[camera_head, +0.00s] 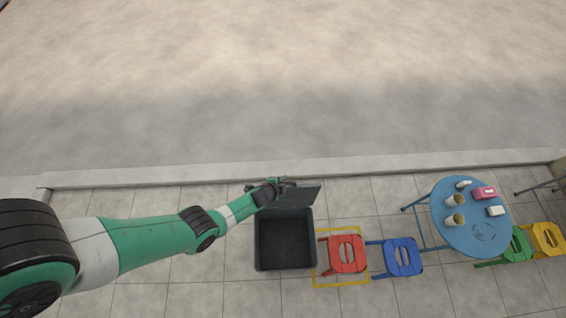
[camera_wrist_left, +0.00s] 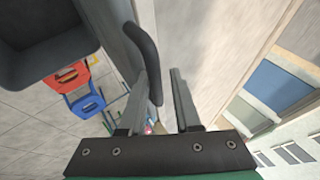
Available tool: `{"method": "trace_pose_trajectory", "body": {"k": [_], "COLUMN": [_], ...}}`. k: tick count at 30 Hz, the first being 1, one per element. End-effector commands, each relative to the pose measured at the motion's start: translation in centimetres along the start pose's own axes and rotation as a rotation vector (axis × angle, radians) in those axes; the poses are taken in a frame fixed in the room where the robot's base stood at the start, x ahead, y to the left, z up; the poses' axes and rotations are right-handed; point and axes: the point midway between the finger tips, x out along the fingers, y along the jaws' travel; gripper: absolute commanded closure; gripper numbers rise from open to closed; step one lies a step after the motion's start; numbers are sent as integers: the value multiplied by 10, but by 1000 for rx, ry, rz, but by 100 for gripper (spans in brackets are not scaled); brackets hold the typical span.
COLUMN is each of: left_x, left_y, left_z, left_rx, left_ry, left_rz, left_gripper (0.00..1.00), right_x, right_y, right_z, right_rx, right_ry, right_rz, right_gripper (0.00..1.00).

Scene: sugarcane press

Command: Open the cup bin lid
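The cup bin (camera_head: 257,243) is a dark grey square box on the pavement, and its empty-looking inside shows in the head view. Its lid (camera_head: 303,196) stands raised at the bin's far side. My left gripper (camera_head: 288,183) is at the lid's upper left edge. In the left wrist view, the fingers (camera_wrist_left: 164,88) are apart, and the dark curved handle (camera_wrist_left: 146,48) lies by the left finger, its lower end reaching into the gap. The lid (camera_wrist_left: 108,30) and the bin (camera_wrist_left: 40,60) also show there. My right gripper is not in view.
A red stool (camera_head: 347,254) on a yellow floor outline stands right of the bin, then a blue stool (camera_head: 402,257). A round blue table (camera_head: 480,235) with cups (camera_head: 455,219) and small boxes is farther right. A kerb (camera_head: 200,175) runs behind the bin.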

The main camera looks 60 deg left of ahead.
Motion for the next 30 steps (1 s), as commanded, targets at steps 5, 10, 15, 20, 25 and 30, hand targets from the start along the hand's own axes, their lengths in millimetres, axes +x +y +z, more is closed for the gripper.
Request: {"method": "trace_pose_trajectory", "body": {"k": [5, 10, 15, 20, 25, 30], "left_x": [1, -10, -45, -85, -110, -117], "left_y": [6, 5, -1, -2, -2, -1], "left_z": [4, 4, 1, 0, 1, 1], "left_rx": [1, 2, 3, 2, 2, 2], "left_ry": [-7, -9, -7, -4, -2, -1], "left_rz": [10, 12, 9, 5, 2, 0], "left_gripper": [53, 53, 53, 53, 53, 53], "right_x": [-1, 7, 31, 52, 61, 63], "right_y": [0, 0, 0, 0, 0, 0], "right_z": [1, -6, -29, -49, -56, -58], "right_rx": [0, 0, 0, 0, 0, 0], "right_ry": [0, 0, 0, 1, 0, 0], "right_rz": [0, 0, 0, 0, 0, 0], "right_gripper": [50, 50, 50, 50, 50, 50]}}
